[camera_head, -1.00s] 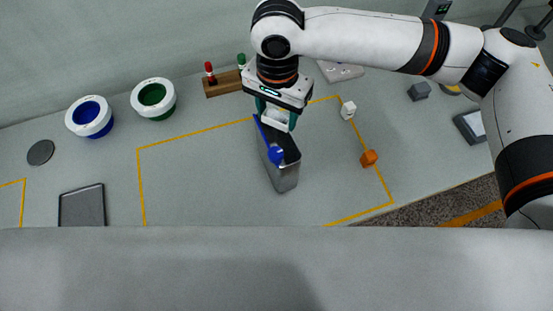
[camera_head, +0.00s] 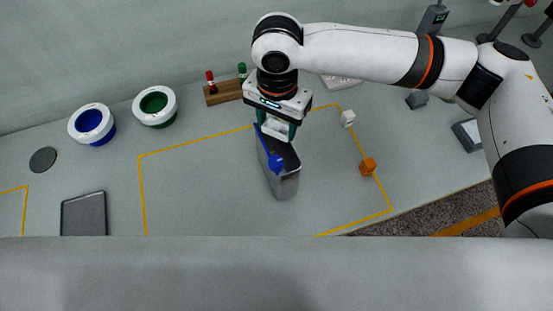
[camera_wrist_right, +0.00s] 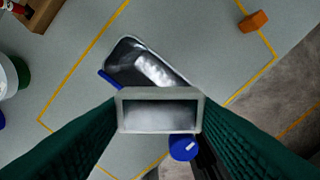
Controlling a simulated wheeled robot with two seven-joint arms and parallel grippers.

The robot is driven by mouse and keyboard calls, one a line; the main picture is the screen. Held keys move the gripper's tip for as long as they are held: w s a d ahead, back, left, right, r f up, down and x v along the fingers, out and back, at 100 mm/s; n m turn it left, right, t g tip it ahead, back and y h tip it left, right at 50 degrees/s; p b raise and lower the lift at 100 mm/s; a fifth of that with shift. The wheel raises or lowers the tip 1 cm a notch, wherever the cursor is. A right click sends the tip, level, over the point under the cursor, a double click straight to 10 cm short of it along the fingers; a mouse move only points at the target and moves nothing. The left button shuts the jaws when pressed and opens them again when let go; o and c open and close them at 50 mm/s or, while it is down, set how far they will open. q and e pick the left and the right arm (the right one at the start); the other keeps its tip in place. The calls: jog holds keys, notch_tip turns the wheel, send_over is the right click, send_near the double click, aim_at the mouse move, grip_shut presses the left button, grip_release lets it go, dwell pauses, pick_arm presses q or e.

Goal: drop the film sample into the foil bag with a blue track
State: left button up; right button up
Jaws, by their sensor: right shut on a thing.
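The foil bag (camera_head: 284,186) is silver, with a dark open top and a blue track along one edge. It stands inside the yellow-outlined area and also shows in the right wrist view (camera_wrist_right: 121,64). A blue knob (camera_head: 276,163) sits at the near end of the track. My right gripper (camera_head: 276,132) is above the far part of the bag's mouth. It is shut on the film sample (camera_wrist_right: 160,95), a light grey rectangular frame with a dark, glossy middle. In the wrist view the sample overlaps the bag's mouth; its exact height over the rim cannot be told. My left gripper is not in view.
Blue-lined (camera_head: 90,122) and green-lined (camera_head: 154,104) white bowls stand at the left. A wooden rack (camera_head: 224,92) with red and green tops is behind the bag. A white block (camera_head: 348,118) and an orange block (camera_head: 368,166) lie to the right. A dark tray (camera_head: 84,214) lies front left.

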dwell(0.4)
jog(key=shift+f+b, duration=0.55)
jog(key=shift+f, duration=1.5)
jog(key=o, duration=1)
jog(key=shift+o, duration=0.2)
notch_tip(320, 180, up, 5)
jog(key=p, duration=0.6)
jog(key=shift+f, duration=0.1)
jog(key=shift+s, duration=0.1)
